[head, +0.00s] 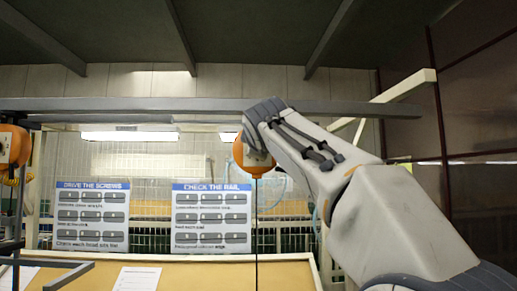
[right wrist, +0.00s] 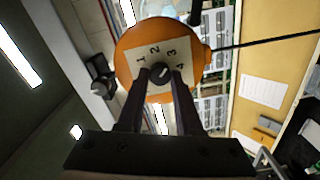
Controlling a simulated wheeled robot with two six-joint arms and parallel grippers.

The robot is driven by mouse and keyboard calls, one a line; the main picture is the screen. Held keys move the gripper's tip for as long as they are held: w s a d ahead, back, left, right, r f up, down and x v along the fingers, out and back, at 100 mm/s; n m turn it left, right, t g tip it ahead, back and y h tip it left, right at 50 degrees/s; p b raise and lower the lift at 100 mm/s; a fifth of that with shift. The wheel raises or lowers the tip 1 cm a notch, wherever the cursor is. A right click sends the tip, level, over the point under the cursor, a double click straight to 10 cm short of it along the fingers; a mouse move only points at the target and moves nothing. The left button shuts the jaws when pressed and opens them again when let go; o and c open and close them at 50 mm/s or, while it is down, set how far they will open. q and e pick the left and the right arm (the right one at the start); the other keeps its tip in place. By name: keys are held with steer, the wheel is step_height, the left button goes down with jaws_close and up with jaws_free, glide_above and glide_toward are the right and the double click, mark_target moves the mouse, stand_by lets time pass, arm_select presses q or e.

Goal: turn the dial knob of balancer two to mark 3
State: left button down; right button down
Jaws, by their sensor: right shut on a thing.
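An orange balancer (head: 250,164) hangs below the overhead rail in the head view, partly hidden behind my right arm. In the right wrist view the balancer (right wrist: 131,43) carries a pale dial plate (right wrist: 138,52) with marks 1, 2, 3 and 4. A round dark dial knob (right wrist: 158,77) sits at the plate's lower edge. My right gripper (right wrist: 159,74) is shut on the knob, one finger on each side. The knob's light pointer line slants up and right, toward the side of 3 and 4; its exact mark is hard to tell. My left gripper is not in view.
Another orange balancer (head: 14,146) hangs at the far left. A cable (head: 256,230) runs down from the held one. Two instruction boards (head: 211,218) stand behind the tan bench (head: 195,272), which has paper sheets (head: 137,279) on it. The grey rail (head: 200,105) crosses above.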

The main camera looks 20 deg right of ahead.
steer(key=shift+f, duration=0.1)
steer(key=c, duration=0.6)
jaws_free()
steer(key=shift+s, duration=0.1)
steer(key=b+v, duration=0.4)
steer(key=v, duration=0.6)
steer(key=shift+s, duration=0.1)
